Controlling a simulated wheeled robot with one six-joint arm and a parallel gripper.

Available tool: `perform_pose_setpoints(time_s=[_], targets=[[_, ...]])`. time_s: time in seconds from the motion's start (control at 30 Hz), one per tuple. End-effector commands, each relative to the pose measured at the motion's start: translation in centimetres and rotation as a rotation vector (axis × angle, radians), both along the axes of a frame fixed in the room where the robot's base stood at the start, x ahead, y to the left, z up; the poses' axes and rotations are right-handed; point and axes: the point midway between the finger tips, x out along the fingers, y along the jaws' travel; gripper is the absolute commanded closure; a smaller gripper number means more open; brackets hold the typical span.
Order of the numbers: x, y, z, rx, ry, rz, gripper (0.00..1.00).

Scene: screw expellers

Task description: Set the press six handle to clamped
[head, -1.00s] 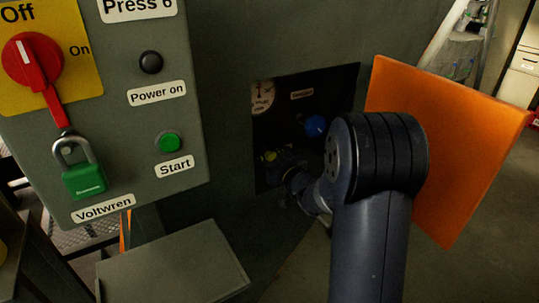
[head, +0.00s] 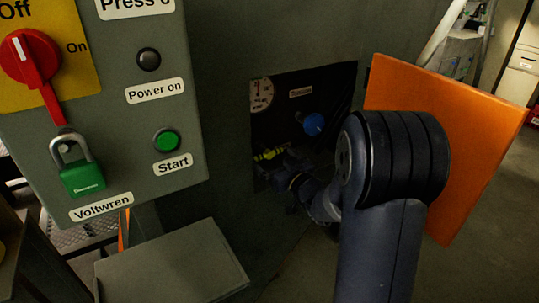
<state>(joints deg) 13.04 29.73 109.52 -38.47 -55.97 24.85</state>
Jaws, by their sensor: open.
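The press six control panel (head: 120,50) is at the left in the head view, its "Press 6" label cut by the top edge. Beside it is a dark open recess (head: 338,82) in the grey machine body. Inside it a blue knob (head: 314,124) sits below a small label. A yellow piece (head: 268,155), possibly a handle grip, shows low in the recess. My gripper (head: 279,161) is in the recess at this yellow piece, open. The shadow and my wrist hide whether the fingers touch it.
A round gauge (head: 261,95) is at the recess's upper left. An orange door (head: 470,130) stands open to the right, close behind my arm. A grey box (head: 170,268) juts out below the panel. A green padlock (head: 82,177) hangs from the red switch (head: 28,60).

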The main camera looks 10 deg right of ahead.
Motion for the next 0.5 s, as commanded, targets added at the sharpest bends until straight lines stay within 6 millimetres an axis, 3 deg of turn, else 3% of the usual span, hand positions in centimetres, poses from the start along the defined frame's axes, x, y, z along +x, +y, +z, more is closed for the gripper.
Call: perform_pose_setpoints(time_s=[0.23,0.5], targets=[[-4.7,-1.6,0.0,0.001,-0.001,-0.003,0.00],[-6.8,-2.2,0.0,0.001,0.000,-0.001,0.00]])
